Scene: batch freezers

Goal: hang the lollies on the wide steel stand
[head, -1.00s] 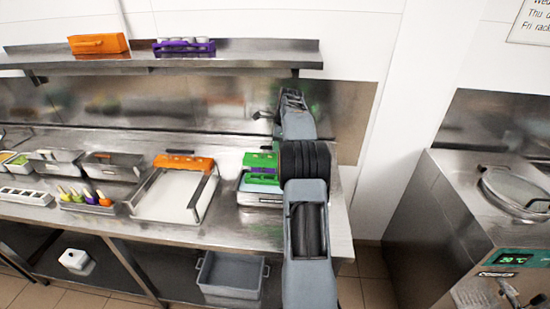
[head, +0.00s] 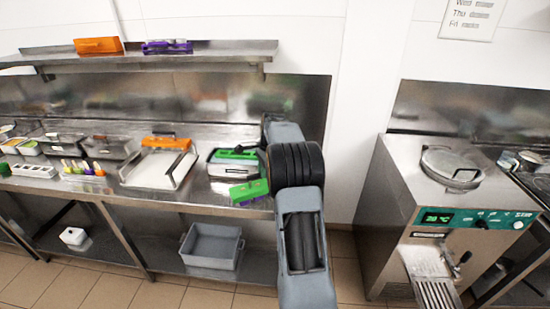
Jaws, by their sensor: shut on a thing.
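A green bar-shaped lolly holder (head: 249,191) juts out from behind my forearm, clear of the counter's front edge. My gripper's fingers are hidden behind my own arm; the holder hangs in the air there, held in the gripper. Any lollies under it cannot be made out. A wide, low steel stand (head: 133,181) with raised side rails stands mid-counter, an orange bar (head: 166,142) across its back. Right of it is a steel box (head: 221,170) with another green piece (head: 235,154) on top.
Small colourful-handled items (head: 82,168) and steel pans (head: 108,146) stand left on the counter. The shelf above holds an orange block (head: 98,45) and a purple carrier (head: 167,47). A grey bin (head: 211,246) sits below. A freezer machine (head: 450,220) stands right, past a floor gap.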

